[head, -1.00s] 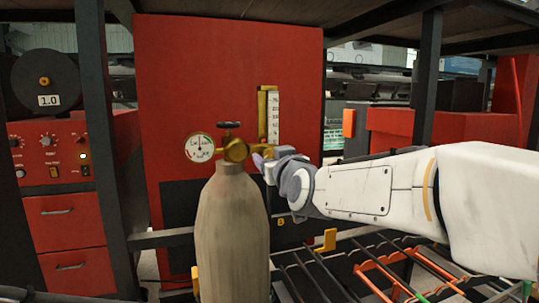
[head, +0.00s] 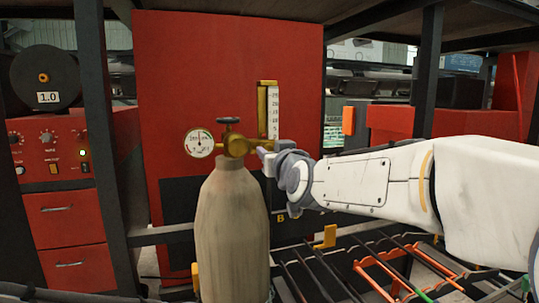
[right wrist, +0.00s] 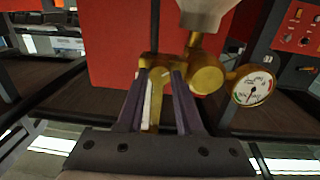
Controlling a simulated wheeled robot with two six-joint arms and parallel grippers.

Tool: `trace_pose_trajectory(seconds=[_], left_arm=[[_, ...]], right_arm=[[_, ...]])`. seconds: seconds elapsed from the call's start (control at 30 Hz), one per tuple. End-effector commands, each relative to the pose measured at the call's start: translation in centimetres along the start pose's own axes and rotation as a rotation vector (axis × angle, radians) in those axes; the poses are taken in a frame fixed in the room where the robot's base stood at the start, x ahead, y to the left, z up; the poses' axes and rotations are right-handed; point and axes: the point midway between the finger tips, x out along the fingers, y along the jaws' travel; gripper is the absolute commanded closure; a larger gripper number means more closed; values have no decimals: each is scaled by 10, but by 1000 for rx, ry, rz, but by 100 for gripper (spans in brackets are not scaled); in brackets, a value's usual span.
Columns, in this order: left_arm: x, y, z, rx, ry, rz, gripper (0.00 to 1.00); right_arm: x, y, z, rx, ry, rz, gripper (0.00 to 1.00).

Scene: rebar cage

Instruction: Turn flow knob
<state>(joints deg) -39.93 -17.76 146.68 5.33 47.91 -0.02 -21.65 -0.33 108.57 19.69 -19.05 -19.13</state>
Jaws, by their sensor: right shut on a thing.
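A beige gas cylinder (head: 232,225) stands upright, with a brass regulator (head: 237,146) on top. A round white gauge (head: 199,143) is on its left and a flow tube with a white scale (head: 273,110) rises on its right. My right gripper (head: 262,151) reaches in from the right, just below the flow tube. In the right wrist view its two dark purple fingers (right wrist: 156,76) are shut on a small brass part, the flow knob (right wrist: 158,76), largely hidden between them. The gauge also shows there (right wrist: 251,87). My left gripper is not in view.
A red cabinet (head: 230,60) stands behind the cylinder. A dark post (head: 103,150) and a red control unit with drawers (head: 62,215) are at the left. Rods on a dark rack (head: 350,265) lie below my right arm.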

Motion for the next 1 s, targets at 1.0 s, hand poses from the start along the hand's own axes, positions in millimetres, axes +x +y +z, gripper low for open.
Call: trace_pose_trajectory(seconds=[1.0], left_arm=[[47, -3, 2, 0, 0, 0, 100]], right_arm=[[0, 0, 1, 922, -43, -5, 100]])
